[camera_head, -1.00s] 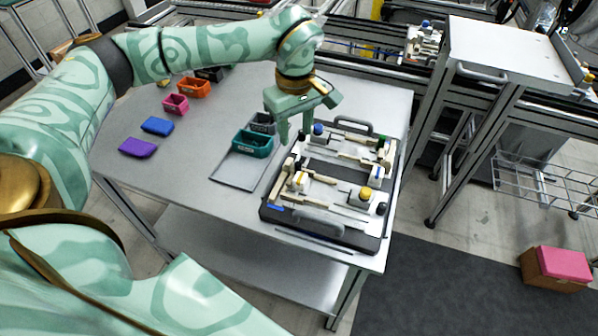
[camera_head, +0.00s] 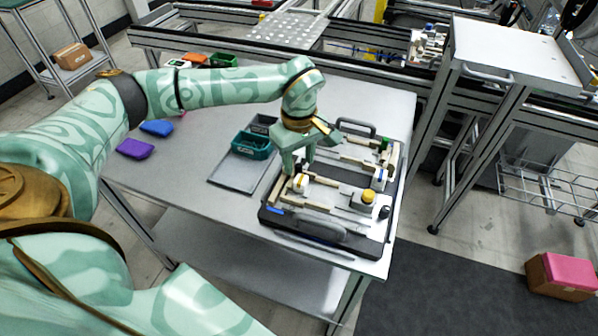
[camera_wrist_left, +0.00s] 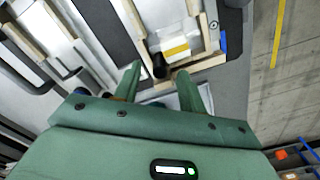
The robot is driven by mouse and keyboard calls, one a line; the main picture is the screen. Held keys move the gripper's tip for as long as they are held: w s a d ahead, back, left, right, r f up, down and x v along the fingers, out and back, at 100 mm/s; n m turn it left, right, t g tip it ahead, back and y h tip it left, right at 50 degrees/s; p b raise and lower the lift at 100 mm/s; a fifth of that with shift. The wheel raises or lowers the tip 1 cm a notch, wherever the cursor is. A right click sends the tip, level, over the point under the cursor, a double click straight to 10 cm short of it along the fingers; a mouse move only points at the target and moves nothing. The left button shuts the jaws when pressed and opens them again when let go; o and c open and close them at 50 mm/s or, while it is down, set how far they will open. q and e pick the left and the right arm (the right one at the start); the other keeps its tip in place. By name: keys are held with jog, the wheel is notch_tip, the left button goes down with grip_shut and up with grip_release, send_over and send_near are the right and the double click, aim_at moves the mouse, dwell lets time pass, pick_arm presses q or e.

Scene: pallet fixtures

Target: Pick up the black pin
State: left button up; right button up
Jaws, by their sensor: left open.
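My left gripper (camera_head: 298,164) is open above the left part of the pallet fixture (camera_head: 318,229), fingers pointing down. In the left wrist view the open gripper (camera_wrist_left: 159,72) has a short black pin (camera_wrist_left: 160,66) showing between its fingertips. The pin is beside a white and yellow block (camera_wrist_left: 176,48); contact with the fingers cannot be told. In the head view that pin is hidden by the gripper, while the white and yellow block (camera_head: 301,183) shows just below the fingers. Another dark round piece (camera_head: 384,212) stands at the fixture's front right. My right gripper is out of view.
A teal bin (camera_head: 251,146) stands left of the fixture on a grey tray (camera_head: 236,177). A yellow knob (camera_head: 368,196) and a green piece (camera_head: 387,145) rise from the fixture. Blue (camera_head: 156,128) and purple (camera_head: 135,149) bins lie farther left. The table's front left is clear.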

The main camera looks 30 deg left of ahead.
pick_arm(q)
jog(key=shift+f, duration=0.25)
dwell(0.4)
grip_shut()
